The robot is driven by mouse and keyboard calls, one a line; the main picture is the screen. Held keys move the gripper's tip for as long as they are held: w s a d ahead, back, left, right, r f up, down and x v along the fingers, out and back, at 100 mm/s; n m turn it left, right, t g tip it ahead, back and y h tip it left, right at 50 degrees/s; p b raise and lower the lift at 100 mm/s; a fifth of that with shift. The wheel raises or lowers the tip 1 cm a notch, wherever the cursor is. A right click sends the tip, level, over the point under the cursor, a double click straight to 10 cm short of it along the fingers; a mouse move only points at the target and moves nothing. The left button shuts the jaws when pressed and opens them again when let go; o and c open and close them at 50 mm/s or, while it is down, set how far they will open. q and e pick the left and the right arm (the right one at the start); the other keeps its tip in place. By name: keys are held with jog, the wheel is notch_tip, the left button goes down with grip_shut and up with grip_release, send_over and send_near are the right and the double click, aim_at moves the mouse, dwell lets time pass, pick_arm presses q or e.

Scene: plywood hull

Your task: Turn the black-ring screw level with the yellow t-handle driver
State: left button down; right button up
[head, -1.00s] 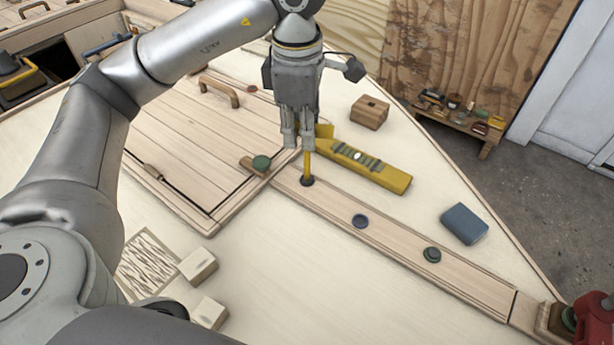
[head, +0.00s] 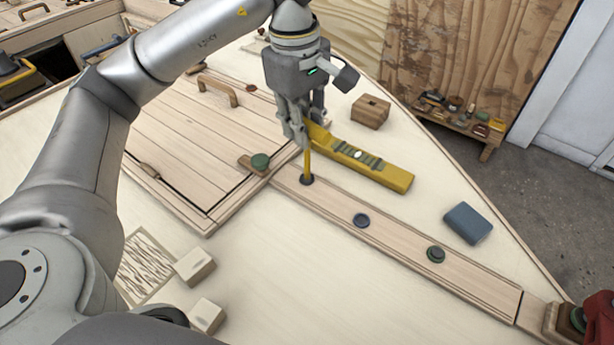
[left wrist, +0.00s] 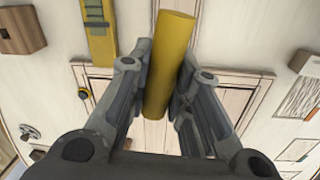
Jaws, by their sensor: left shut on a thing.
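The yellow t-handle driver (head: 308,163) stands nearly upright, its lower end at the black-ring screw (head: 306,180) at the upper left end of the long wooden strip (head: 395,233). My left gripper (head: 302,135) is above it, shut on the driver's yellow handle. In the left wrist view the handle (left wrist: 170,65) is between the two fingers. The driver's tip covers most of the screw, so its slot and whether it is level cannot be seen. A blue-ring screw (head: 361,220) and a green-ring screw (head: 436,254) sit further along the strip. My right gripper is not in view.
A yellow level (head: 385,175) lies close right of the driver. A wooden block (head: 370,112) and a blue box (head: 467,223) are beyond. Two pale blocks (head: 195,265) lie in front.

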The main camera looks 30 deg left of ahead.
pick_arm(q)
jog(key=shift+w+f+m, duration=0.1)
jog(key=shift+m, duration=1.2)
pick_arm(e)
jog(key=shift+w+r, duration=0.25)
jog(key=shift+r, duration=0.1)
pick_arm(q)
jog(key=shift+w+m, duration=0.15)
jog(key=shift+m, duration=0.75)
jog(key=m, duration=0.3)
jog(key=shift+w+d, duration=0.1)
jog(key=shift+d, duration=0.05)
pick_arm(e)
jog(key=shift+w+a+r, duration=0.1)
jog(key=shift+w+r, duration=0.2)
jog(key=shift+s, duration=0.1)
pick_arm(q)
jog(key=shift+r, duration=0.55)
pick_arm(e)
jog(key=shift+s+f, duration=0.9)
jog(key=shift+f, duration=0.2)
